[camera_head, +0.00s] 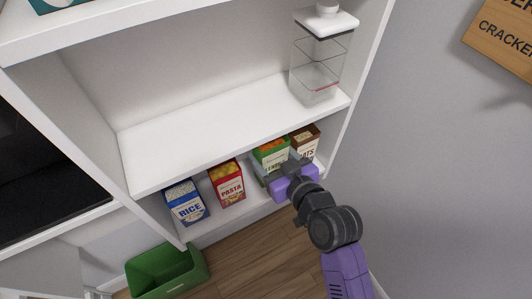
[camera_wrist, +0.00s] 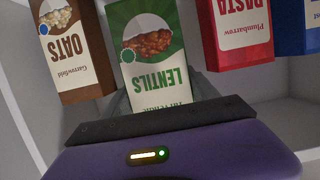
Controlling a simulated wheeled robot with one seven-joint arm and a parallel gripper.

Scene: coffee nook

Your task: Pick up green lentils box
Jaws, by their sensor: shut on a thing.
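The green lentils box (camera_head: 271,153) stands on the lower shelf in the head view, between the pasta box and the oats box. In the wrist view the lentils box (camera_wrist: 153,50) appears upside down in the middle, its lower part hidden behind my gripper's body. My gripper (camera_head: 279,172) reaches in from the front right, and its jaws are shut on the lentils box. In the wrist view my gripper (camera_wrist: 158,100) has a finger on each side of the box. I cannot tell whether the box is off the shelf.
The brown oats box (camera_head: 305,141) stands close on the right. The red pasta box (camera_head: 229,186) and blue rice box (camera_head: 186,205) stand to the left. The upper shelf (camera_head: 190,140) is mostly bare, with a clear container (camera_head: 316,72) at its right end. A green bin (camera_head: 166,272) is on the floor.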

